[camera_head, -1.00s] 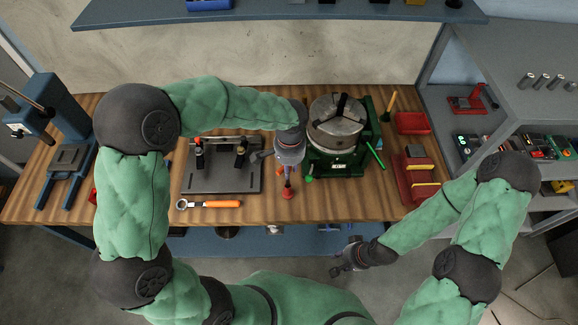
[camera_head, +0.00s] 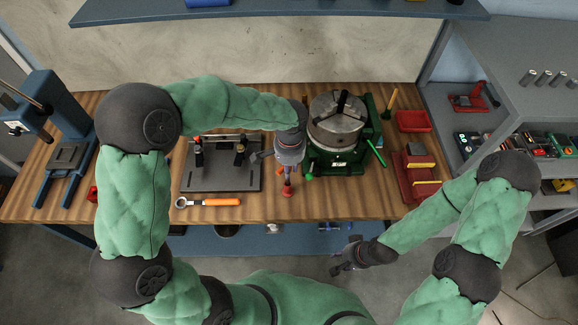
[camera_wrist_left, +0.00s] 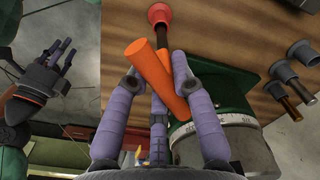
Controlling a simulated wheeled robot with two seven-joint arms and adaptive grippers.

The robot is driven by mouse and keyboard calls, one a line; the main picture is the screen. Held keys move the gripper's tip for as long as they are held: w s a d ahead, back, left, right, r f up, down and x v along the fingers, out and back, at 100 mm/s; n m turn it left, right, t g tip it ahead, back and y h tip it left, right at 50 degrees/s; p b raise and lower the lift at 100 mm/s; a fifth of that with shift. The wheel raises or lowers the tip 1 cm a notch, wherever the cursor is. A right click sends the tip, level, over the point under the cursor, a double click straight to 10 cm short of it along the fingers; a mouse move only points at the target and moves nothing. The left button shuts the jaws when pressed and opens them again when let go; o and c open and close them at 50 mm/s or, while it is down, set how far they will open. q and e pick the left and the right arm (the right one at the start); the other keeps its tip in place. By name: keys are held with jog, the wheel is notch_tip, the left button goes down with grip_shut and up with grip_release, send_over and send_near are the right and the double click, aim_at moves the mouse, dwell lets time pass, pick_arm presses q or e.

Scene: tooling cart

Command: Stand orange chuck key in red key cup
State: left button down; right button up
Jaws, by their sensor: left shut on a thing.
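The orange chuck key (camera_wrist_left: 155,78) is between the fingers of my left gripper (camera_wrist_left: 160,85), which is shut on it. Its thick orange handle lies slanted across the fingers. A dark shaft runs from the handle toward the red key cup (camera_wrist_left: 160,13) and its end overlaps the cup; I cannot tell how deep it sits. In the head view the cup (camera_head: 287,191) stands near the bench's front edge, just below my left gripper (camera_head: 281,168). My right gripper (camera_head: 343,263) is empty, its fingers spread, in front of the bench.
A green-based chuck (camera_head: 337,125) stands close to the right of my left gripper. A grey plate fixture (camera_head: 222,180) and an orange-handled wrench (camera_head: 210,203) lie to the left. Red trays (camera_head: 413,122) are at the right. Several grey cups (camera_wrist_left: 281,72) show in the wrist view.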

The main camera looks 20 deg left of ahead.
pick_arm(q)
jog(key=shift+f+b, duration=1.4)
jog(key=shift+f, duration=0.55)
dwell(1.8)
dwell(0.3)
jog(key=c, duration=0.6)
grip_release()
jog(key=shift+r+p, duration=2.25)
jog(key=shift+r, duration=0.8)
jog(key=shift+f, duration=0.1)
